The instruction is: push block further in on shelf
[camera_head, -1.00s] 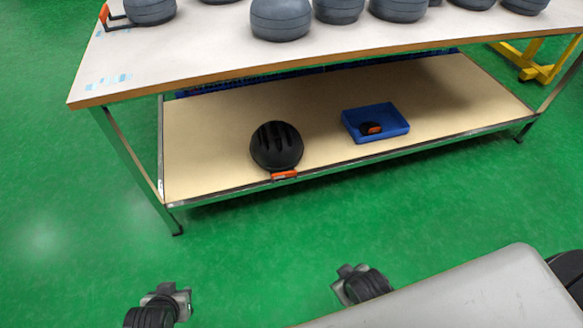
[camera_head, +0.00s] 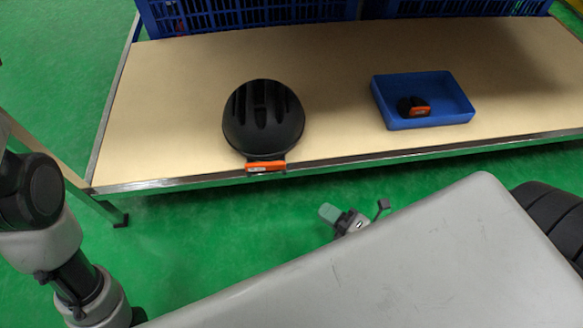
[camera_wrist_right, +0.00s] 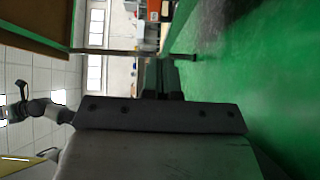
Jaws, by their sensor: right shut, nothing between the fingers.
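An orange block (camera_head: 266,166) sits at the front edge of the light wooden lower shelf (camera_head: 345,95), left of its middle. It is right against the front of a black domed, ribbed object (camera_head: 263,118); I cannot tell if the two are joined. My right gripper (camera_head: 350,219) is shut and empty, in front of the shelf and to the right of the orange block, apart from both. In the right wrist view its fingers (camera_wrist_right: 160,75) show dark, with nothing seen between them. My left arm comes in at the left, but its gripper is not in view.
A shallow blue tray (camera_head: 458,119) with a small black and orange item (camera_head: 414,107) stands on the shelf to the right. Blue crates (camera_head: 250,12) line the back. A metal rail (camera_head: 160,184) edges the shelf front. The shelf behind the domed object is clear.

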